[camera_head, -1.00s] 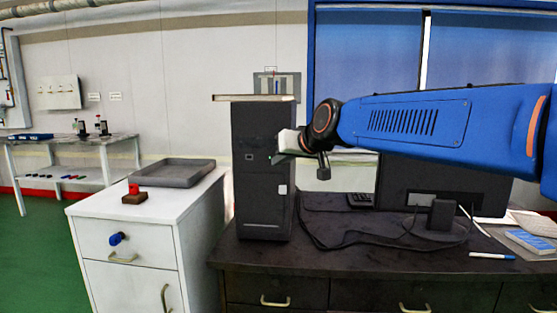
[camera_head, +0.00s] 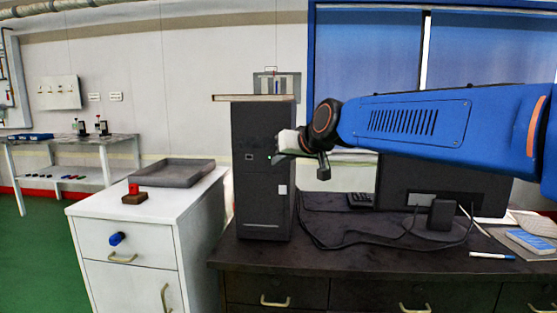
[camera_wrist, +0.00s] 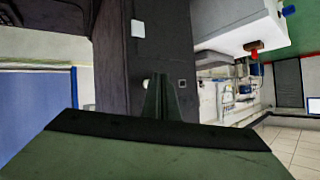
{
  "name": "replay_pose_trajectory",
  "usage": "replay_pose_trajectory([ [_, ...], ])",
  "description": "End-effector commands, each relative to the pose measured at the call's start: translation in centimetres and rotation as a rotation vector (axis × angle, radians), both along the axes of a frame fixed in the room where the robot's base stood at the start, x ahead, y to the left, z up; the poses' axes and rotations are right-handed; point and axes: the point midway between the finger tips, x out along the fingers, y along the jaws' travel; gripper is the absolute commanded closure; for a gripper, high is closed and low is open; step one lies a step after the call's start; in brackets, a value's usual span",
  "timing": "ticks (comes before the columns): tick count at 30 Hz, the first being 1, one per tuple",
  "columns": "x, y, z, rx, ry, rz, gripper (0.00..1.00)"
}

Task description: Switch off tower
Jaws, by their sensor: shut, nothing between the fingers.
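The tower (camera_head: 262,200) is a tall black computer case standing upright on the left end of the dark desk. A small green light (camera_head: 269,157) shows on its front, right at my gripper's tip. My gripper (camera_head: 273,157) is shut and empty, pointing left at the upper middle of the tower's front; I cannot tell whether it touches. A white label and a small square port show on that panel. The power button is not clearly visible.
A flat board (camera_head: 253,98) lies on top of the tower. Left is a white cabinet (camera_head: 125,237) with a grey tray (camera_head: 172,181) and a red button on a brown base (camera_head: 134,196). Cables (camera_head: 385,240) and a monitor (camera_head: 440,190) occupy the desk to the right.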

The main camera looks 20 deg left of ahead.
Motion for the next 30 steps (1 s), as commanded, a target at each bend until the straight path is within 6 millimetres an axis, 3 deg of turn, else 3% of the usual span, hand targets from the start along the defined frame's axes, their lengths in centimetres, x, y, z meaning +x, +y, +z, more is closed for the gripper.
replay_pose_trajectory([
  [30,0.82,0.20,0.00,-0.001,0.001,0.000,1.00],
])
